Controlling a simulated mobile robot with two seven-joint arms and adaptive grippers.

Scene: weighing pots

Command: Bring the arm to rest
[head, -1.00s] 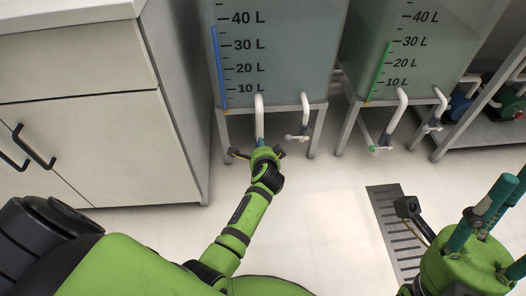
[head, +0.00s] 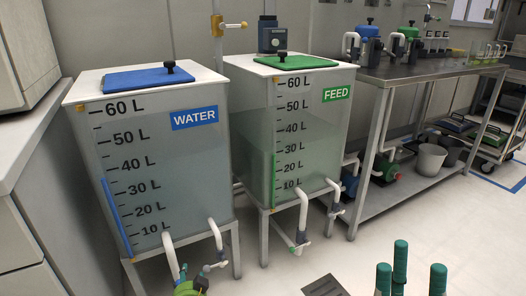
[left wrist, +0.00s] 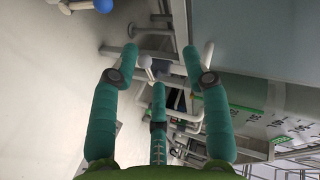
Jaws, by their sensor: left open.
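My left gripper (head: 192,284) shows at the bottom edge of the head view, just below the taps of the WATER tank (head: 155,170). In the left wrist view its teal fingers (left wrist: 160,62) are spread apart with nothing held between them. A white tap lever (left wrist: 147,68) shows beyond the fingers; I cannot tell whether anything touches it. My right gripper (head: 408,278) is at the lower right of the head view, its teal fingers upright and apart, with nothing visible between them. Most of both arms is out of the picture.
The FEED tank (head: 310,130) with a green lid stands right of the WATER tank, both on metal stands with white pipes. A steel bench (head: 430,72) is farther right, with grey buckets (head: 430,158) below. A cabinet (head: 25,225) is at left. A floor grate (head: 326,286) lies in front.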

